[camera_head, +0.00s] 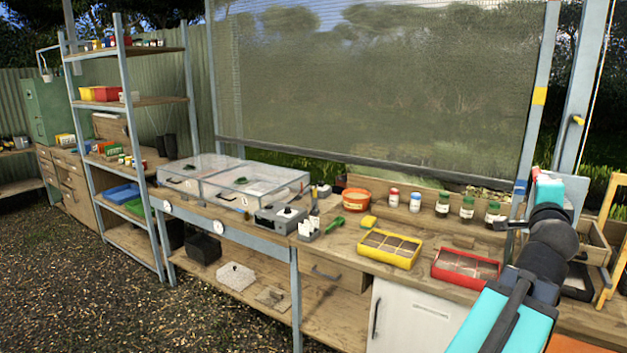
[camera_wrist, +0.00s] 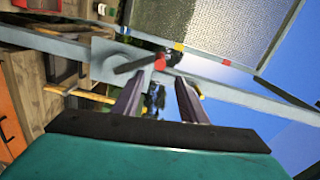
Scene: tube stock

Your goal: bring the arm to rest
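My gripper (camera_wrist: 160,88) shows in the wrist view with its two dark fingers apart and nothing between them. The wrist view is tilted, with a grey post and sky beyond the fingers. In the head view my cyan and black arm rises from the lower right, in front of the right end of the workbench (camera_head: 345,243).
A yellow tray (camera_head: 420,259) and a red tray (camera_head: 495,278) stand on the bench left of my arm. Several jars line the back edge, including a green-lidded jar (camera_head: 467,207). Clear-lidded boxes (camera_head: 305,178) stand further left. A mesh screen (camera_head: 370,80) hangs behind.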

